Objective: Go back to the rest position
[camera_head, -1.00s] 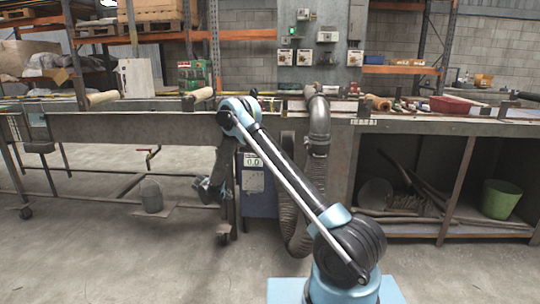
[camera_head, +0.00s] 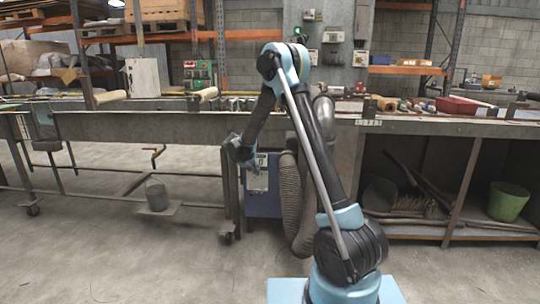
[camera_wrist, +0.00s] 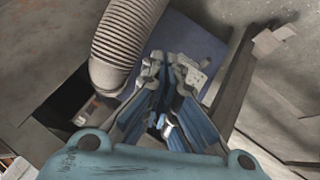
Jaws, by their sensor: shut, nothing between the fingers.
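My gripper (camera_head: 236,152) hangs at the end of my bent arm, in front of the workbench edge and left of the blue cabinet. In the wrist view my gripper (camera_wrist: 168,62) points down with its fingers close together and nothing between them. The fingertips are too small to make out in the head view.
A grey ribbed hose (camera_head: 286,195) and a blue cabinet (camera_head: 262,203) stand close by; the hose (camera_wrist: 124,38) is left of the fingers in the wrist view. The long workbench (camera_head: 130,128) runs behind. A bucket (camera_head: 156,194) stands at left. The front floor is clear.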

